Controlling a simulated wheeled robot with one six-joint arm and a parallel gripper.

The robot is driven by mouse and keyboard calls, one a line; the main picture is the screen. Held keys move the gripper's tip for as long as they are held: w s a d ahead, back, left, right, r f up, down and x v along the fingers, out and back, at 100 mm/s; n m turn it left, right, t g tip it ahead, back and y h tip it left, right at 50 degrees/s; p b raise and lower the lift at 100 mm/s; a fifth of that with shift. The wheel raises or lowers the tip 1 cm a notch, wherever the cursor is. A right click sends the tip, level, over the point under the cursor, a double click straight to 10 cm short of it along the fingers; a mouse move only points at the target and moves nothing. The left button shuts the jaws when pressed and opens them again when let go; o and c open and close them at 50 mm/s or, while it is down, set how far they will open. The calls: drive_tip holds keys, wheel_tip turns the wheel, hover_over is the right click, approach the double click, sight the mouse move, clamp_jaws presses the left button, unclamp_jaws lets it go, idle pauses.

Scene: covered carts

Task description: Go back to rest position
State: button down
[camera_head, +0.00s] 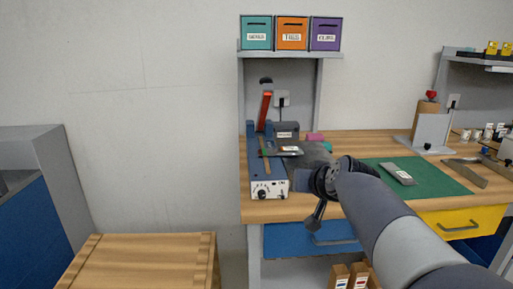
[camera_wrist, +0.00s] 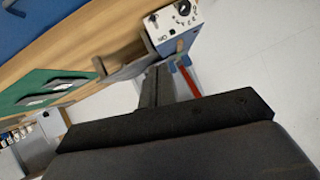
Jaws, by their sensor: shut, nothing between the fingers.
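My gripper (camera_wrist: 158,70) shows in the wrist view with its two dark fingers close together and nothing between them. In the head view, my arm comes in from the lower right and its wrist is over the front of the workbench (camera_head: 385,207). The gripper end is near the blue and white device (camera_head: 268,187), which has a knob on its front and a raised red-orange lever (camera_head: 265,110). The device also shows in the wrist view (camera_wrist: 172,22). I cannot tell from these views whether the gripper touches it.
A green mat (camera_head: 440,180) with a grey item (camera_head: 398,173) lies right of my wrist. A shelf (camera_head: 290,54) with three labelled bins stands above the device. A wooden table (camera_head: 140,265) is at lower left. The air left of the bench is clear.

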drive_tip(key=w+a+f+g+p, duration=0.1)
drive_tip(key=w+f+g+p, duration=0.1)
drive_tip(key=w+p, duration=0.9)
drive_tip(key=shift+w+a+f+g+p, duration=0.15)
drive_tip(key=shift+a+f+g+p, duration=0.15)
drive_tip(key=shift+g, duration=0.2)
drive_tip(key=p, duration=0.2)
drive_tip(key=shift+w+g+p, duration=0.25)
drive_tip(key=shift+g+p, duration=0.05)
drive_tip(key=g+p, duration=0.1)
drive_tip(key=p, duration=0.4)
drive_tip(key=shift+w+r, duration=0.1)
drive_tip(key=shift+w, duration=0.2)
drive_tip(key=g+p, duration=0.2)
drive_tip(key=p, duration=0.5)
drive_tip(key=shift+d, duration=0.15)
drive_tip(key=shift+s+d+r+b, duration=0.1)
drive_tip(key=shift+d+r+b, duration=0.05)
drive_tip(key=shift+r+b, duration=0.35)
